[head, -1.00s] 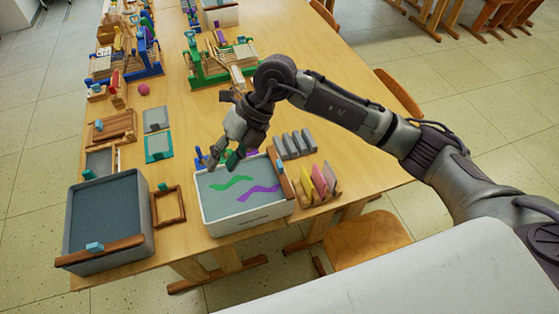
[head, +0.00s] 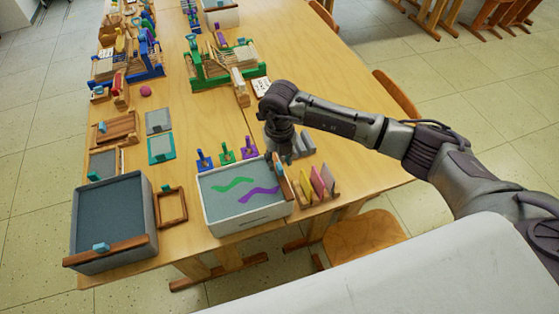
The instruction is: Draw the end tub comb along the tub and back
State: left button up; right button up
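The white tub (head: 249,222) stands near the table's front edge, with a green and a purple wavy streak on its grey-blue surface. A wooden comb bar with a small teal grip (head: 279,169) lies along its right end. My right gripper (head: 278,160) points down just above that bar's far part; its fingers are small and partly merged with it, so I cannot tell whether they touch the grip. A larger grey tub (head: 146,214) stands at the left front corner, with a wooden comb (head: 120,250) with a blue grip across its near rim. My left gripper is out of view.
Blue, green and purple handled tools (head: 225,152) stand behind the white tub. A rack of coloured slabs (head: 318,180) is at its right. A wooden frame (head: 171,206) lies between the tubs.

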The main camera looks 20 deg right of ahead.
jog(key=shift+f, duration=1.35)
grip_shut()
